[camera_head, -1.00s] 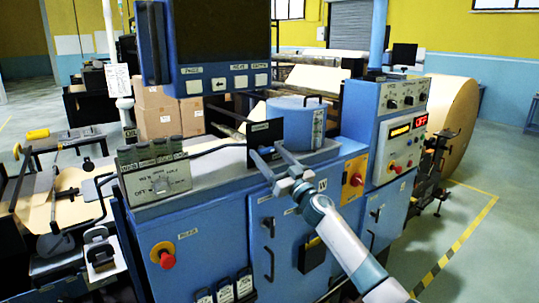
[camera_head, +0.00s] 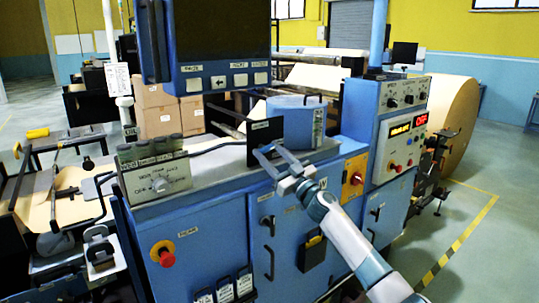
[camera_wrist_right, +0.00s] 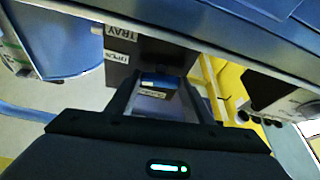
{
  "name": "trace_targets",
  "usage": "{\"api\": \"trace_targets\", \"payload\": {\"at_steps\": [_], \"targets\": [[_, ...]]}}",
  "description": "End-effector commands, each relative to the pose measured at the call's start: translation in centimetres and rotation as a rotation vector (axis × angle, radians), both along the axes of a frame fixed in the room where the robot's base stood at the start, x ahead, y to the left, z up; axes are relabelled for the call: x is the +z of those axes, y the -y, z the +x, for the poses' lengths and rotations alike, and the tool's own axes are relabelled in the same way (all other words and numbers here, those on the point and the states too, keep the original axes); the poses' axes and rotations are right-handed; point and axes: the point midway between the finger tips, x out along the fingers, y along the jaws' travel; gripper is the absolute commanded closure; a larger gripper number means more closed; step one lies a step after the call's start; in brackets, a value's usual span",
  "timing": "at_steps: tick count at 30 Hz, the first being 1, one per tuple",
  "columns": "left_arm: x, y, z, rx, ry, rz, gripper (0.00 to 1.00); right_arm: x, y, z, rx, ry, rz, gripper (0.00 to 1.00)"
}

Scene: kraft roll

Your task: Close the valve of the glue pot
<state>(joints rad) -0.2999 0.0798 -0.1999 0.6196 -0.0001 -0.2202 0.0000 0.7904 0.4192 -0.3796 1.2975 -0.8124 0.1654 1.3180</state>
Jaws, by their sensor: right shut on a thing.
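My right gripper (camera_head: 268,152) reaches up to this plate from the lower right. In the right wrist view a small blue piece (camera_wrist_right: 160,79), apparently the valve handle, lies between the fingers of my right gripper (camera_wrist_right: 162,88), which is shut on it. Labels on the plate (camera_wrist_right: 150,62) include "TRAY" and "OPEN"; another label below is too blurred to read. My left gripper is not in view.
A red stop button (camera_head: 165,256) is on the front. A control panel (camera_head: 400,130) rises at the right. A screen (camera_head: 222,35) overhangs the back.

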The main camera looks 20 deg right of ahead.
Motion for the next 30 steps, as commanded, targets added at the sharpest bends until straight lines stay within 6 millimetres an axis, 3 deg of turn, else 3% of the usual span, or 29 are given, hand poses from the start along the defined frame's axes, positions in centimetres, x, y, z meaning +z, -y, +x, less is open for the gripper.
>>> {"api": "trace_targets", "payload": {"at_steps": [14, 30], "targets": [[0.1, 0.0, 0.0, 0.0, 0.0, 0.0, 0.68, 0.2, 0.4, 0.1, -0.002, 0.14, -0.392, 0.76], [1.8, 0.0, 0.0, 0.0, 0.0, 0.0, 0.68, 0.6, 0.6, 0.2, -0.001, 0.317, -0.876, 0.76]]}}
